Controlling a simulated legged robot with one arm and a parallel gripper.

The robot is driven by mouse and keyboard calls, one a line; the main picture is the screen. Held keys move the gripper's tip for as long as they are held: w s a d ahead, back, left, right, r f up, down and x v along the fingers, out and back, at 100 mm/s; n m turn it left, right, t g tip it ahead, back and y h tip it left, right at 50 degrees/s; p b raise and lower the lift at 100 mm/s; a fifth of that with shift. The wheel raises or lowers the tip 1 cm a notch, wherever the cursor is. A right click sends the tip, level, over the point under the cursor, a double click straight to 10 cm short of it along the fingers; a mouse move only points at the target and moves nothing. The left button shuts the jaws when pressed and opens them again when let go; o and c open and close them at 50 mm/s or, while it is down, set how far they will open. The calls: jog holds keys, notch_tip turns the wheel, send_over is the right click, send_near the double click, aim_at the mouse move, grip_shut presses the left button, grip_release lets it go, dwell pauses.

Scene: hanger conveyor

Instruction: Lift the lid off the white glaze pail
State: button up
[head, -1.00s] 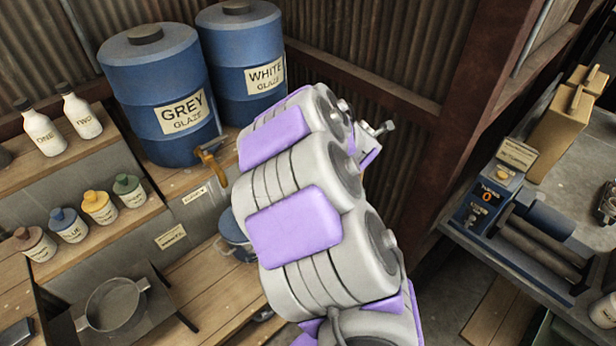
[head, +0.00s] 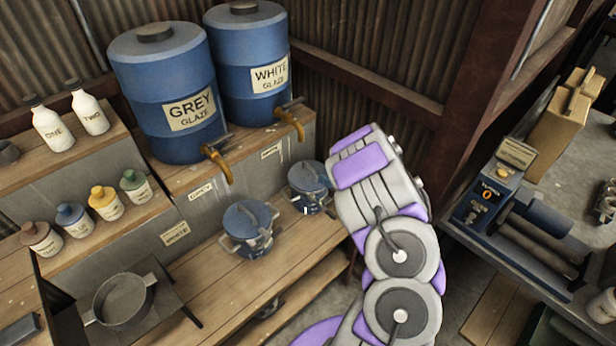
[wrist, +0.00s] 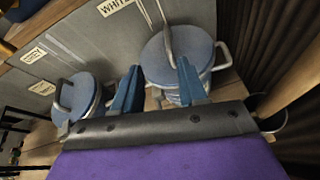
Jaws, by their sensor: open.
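The white glaze pail (head: 312,201) is blue with a lid (head: 308,177) on top, on the wooden bench below the white glaze tank, right of a similar blue pail (head: 248,245). In the wrist view the pail's lid (wrist: 160,62) lies just beyond my gripper (wrist: 160,84), its upright handle (wrist: 168,25) rising behind the right finger. The second pail (wrist: 72,98) is at the left.
The grey glaze tank (head: 168,90) and white glaze tank (head: 240,62) stand on the shelf above, their brass taps (head: 290,122) jutting over the bench. A round pan (head: 123,300) sits at lower left. A corrugated wall (wrist: 270,65) closes the right in the wrist view.

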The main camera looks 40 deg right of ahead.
send_near(310, 167)
jog(key=w, duration=0.1)
jog(key=w+f, duration=0.1)
jog(key=w+d+f, duration=0.1)
jog(key=w, duration=0.1)
jog(key=shift+f, duration=0.15)
jog(key=shift+w+f, duration=0.15)
jog(key=shift+w, duration=0.2)
jog(key=shift+w+a, duration=0.25)
jog(key=shift+a, duration=0.3)
jog(key=x, duration=0.4)
jog(key=shift+w+f+b, duration=0.15)
jog(key=shift+w+b, duration=0.15)
jog(key=shift+w+d+f, duration=0.1)
jog(key=shift+d+f, duration=0.05)
jog(key=shift+d, duration=0.35)
jog(key=shift+a, duration=0.75)
jog(key=c, duration=0.7)
jog(key=shift+d, duration=0.45)
grip_shut()
